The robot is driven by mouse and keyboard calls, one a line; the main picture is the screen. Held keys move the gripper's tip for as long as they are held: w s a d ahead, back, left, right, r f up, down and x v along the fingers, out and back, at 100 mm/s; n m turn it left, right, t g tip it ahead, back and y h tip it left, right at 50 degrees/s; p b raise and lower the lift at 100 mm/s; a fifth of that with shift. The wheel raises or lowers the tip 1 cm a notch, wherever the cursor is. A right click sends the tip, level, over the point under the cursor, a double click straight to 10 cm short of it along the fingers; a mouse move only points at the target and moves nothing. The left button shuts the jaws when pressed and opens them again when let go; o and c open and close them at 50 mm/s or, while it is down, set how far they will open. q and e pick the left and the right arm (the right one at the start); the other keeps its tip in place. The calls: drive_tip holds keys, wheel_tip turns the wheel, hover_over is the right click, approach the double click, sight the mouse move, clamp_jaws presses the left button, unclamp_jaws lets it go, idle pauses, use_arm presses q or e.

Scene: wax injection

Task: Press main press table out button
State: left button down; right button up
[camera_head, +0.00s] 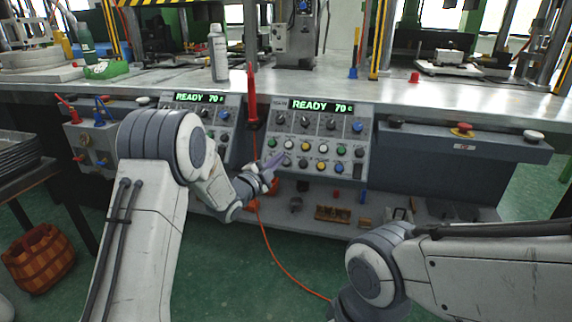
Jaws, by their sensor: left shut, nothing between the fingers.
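The main control panel (318,137) shows a green "READY 70" display (321,105) above knobs and two rows of round buttons in white, green, yellow, blue and dark colours. The button labels are too small to read, so I cannot tell which is the table out button. My left gripper (276,160) is shut and empty, with its purplish fingertips at the panel's lower left, by the left end of the button rows. I cannot tell whether the tips touch a button. They may hide part of the lower row. My right arm is at the lower right; its gripper is out of view.
A second panel (213,117) with a "READY 70" display is partly behind my left arm. A grey box (463,143) with red and white buttons is at right. A red cable (272,250) hangs to the floor. A brown basket (38,258) stands at lower left.

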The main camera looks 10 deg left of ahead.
sight(286, 162)
use_arm(q)
drive_tip(key=shift+w+d+f+b, duration=0.15)
drive_tip(key=shift+w+f+b, duration=0.3)
drive_tip(key=shift+w+f, duration=0.4)
drive_tip(key=shift+r, duration=0.1)
idle(1.4)
drive_tip(key=shift+w+f+b, duration=0.3)
drive_tip(key=shift+w+b, duration=0.05)
drive_tip(key=shift+b, duration=0.05)
